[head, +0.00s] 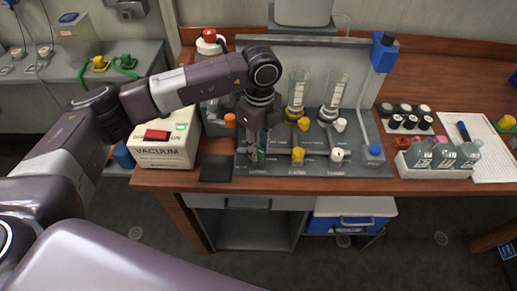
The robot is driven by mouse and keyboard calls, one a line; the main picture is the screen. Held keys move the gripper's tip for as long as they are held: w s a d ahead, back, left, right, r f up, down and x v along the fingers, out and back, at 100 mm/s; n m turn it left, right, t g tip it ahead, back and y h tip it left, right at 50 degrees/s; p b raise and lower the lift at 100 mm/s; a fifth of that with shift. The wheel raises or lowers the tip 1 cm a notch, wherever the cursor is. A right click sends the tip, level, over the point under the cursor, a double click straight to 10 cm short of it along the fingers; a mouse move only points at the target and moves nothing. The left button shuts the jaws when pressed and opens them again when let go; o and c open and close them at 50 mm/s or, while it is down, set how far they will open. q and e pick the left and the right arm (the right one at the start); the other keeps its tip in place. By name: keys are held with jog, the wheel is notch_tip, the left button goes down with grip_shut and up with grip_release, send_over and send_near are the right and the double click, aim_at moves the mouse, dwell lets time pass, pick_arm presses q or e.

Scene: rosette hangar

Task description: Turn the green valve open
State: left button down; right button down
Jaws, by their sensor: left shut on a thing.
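The grey valve panel (318,169) stands on the wooden bench. My left gripper (256,153) points down over the panel's left column and is shut at the green valve (263,139). Only a little green shows beside the fingers, so how far the valve is turned cannot be seen. To the right are yellow valves (298,154) and white valves (337,155), in an upper and a lower row. My right gripper is not in view.
A vacuum box (162,153) with a red switch stands left of the panel. Glass cylinders (334,92) rise behind the valves. A dark pad (216,168) lies at the front left.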

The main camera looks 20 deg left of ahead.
pick_arm(q)
jog(key=n, duration=0.2)
jog(key=shift+w+n, duration=0.1)
jog(key=shift+n, duration=1.9)
jog(key=shift+r, duration=0.1)
jog(key=c, duration=1.6)
grip_release()
notch_tip(320, 180, up, 12)
